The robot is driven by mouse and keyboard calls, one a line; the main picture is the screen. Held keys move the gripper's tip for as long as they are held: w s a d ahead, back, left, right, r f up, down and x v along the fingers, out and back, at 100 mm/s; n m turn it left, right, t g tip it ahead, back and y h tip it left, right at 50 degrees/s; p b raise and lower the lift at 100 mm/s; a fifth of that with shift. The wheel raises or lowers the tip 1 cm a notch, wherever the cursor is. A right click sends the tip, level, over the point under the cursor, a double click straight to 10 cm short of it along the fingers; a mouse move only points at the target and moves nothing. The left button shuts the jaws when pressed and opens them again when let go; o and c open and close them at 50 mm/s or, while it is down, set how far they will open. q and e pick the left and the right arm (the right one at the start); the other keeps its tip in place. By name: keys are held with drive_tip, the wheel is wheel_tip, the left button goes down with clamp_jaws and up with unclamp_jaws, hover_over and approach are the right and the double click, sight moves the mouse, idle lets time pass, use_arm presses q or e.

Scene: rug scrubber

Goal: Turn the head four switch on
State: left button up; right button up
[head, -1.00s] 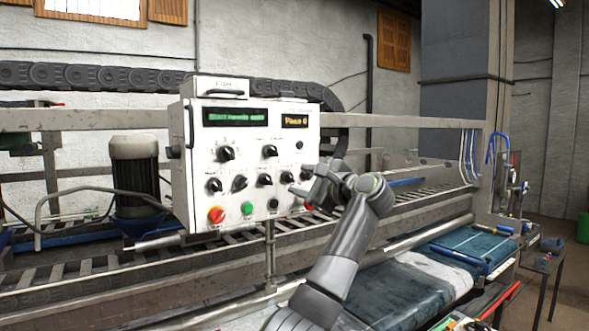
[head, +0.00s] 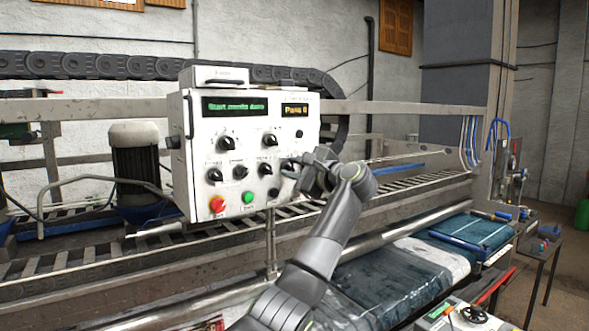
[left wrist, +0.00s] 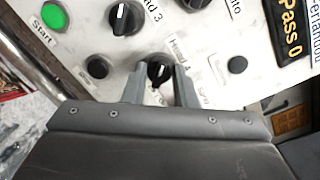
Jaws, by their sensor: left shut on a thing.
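The white control panel (head: 195,140) carries black rotary knobs. My left gripper (head: 290,167) is at the right end of its lower knob row. In the left wrist view, its two grey fingers (left wrist: 160,88) are shut on a black knob (left wrist: 160,73) with a white pointer mark, one finger on each side. The neighbouring knob (left wrist: 126,18) has a label ending in "ad 3". The gripper mostly hides the held knob in the head view. My right gripper is out of view.
The panel has a green Start button (head: 248,197), a red knob (head: 217,204) and small black buttons close by. A green display (head: 234,107) and a "Pass 0" display (head: 295,110) sit above. Rails and a roller conveyor (head: 110,262) run behind and below the panel.

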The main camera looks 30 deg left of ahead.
use_arm(q)
drive_tip(key=shift+f, duration=0.1)
drive_tip(key=m+b, duration=0.1)
drive_tip(key=m, duration=0.2)
drive_tip(key=shift+m+b, duration=0.3)
drive_tip(key=shift+m, duration=0.1)
drive_tip(key=m, duration=0.2)
drive_tip(key=shift+m+b, duration=0.3)
drive_tip(key=shift+m, duration=0.1)
drive_tip(key=m, duration=0.3)
drive_tip(key=shift+t, duration=0.4)
drive_tip(key=m, duration=0.2)
drive_tip(key=shift+s+m+y, duration=0.1)
drive_tip(key=shift+m+y, duration=0.2)
drive_tip(key=shift+m, duration=0.1)
drive_tip(key=shift+a+m+t+p, duration=0.1)
drive_tip(key=shift+m+t+p, duration=0.35)
drive_tip(key=shift+m, duration=1.75)
drive_tip(key=shift+t, duration=0.25)
